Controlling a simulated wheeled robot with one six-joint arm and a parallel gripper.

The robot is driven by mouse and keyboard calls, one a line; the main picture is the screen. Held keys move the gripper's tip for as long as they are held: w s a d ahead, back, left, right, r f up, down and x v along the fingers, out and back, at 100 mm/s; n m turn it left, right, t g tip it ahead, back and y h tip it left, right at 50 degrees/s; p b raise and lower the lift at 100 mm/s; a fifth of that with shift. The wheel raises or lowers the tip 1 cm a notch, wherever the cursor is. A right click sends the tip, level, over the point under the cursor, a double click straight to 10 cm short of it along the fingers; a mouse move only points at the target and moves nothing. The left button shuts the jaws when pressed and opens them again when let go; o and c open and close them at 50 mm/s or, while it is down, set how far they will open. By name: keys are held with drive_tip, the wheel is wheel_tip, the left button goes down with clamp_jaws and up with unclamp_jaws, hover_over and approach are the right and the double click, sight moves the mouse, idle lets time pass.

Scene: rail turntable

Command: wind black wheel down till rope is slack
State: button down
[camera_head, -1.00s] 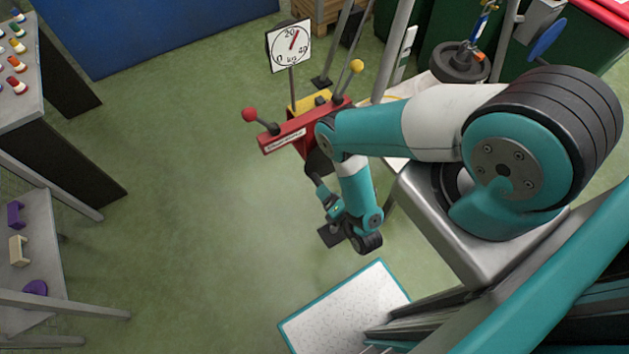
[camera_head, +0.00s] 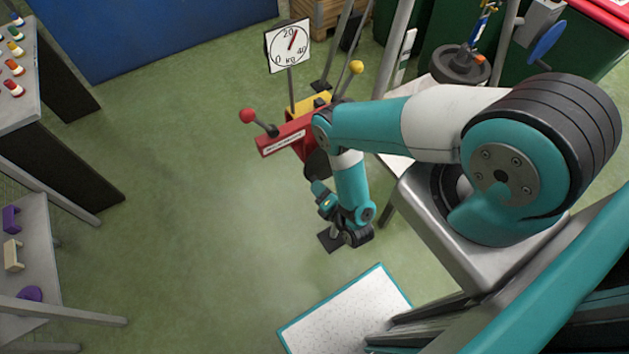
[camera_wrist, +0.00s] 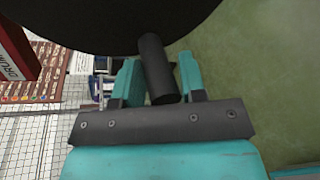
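The black wheel (camera_wrist: 100,20) fills the top of the wrist view as a large dark disc. Its dark round handle (camera_wrist: 157,68) sticks out from it between the two teal fingers of my gripper (camera_wrist: 158,80). The fingers lie close on both sides of the handle; I cannot tell whether they press on it. In the head view the wheel (camera_head: 317,164) is partly hidden by my arm, below a red housing (camera_head: 290,138), and my gripper (camera_head: 321,191) is just below it. A dial (camera_head: 288,46) has its red needle a little past 20. I cannot make out whether the rope is taut.
The red housing carries a red-knobbed lever (camera_head: 248,116) and a yellow-knobbed lever (camera_head: 356,67). A dark round weight (camera_head: 460,66) and a blue disc (camera_head: 547,41) are at upper right. A white teal-edged board (camera_head: 347,312) lies below. Green floor on the left is free.

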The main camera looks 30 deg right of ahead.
drive_tip(key=shift+d+f+n+h+b, duration=0.45)
drive_tip(key=shift+f+n+b, duration=0.45)
drive_tip(key=shift+b, duration=0.35)
drive_tip(key=shift+s+d, duration=0.1)
drive_tip(key=shift+d+f+n+h+b, duration=0.35)
drive_tip(key=shift+d+f+n+b, duration=0.3)
drive_tip(key=shift+n+b, duration=0.4)
drive_tip(key=shift+d+f+n+h+b, duration=0.4)
drive_tip(key=shift+d+n+b, duration=0.35)
drive_tip(key=shift+n+b, duration=0.15)
drive_tip(key=shift+d, duration=0.1)
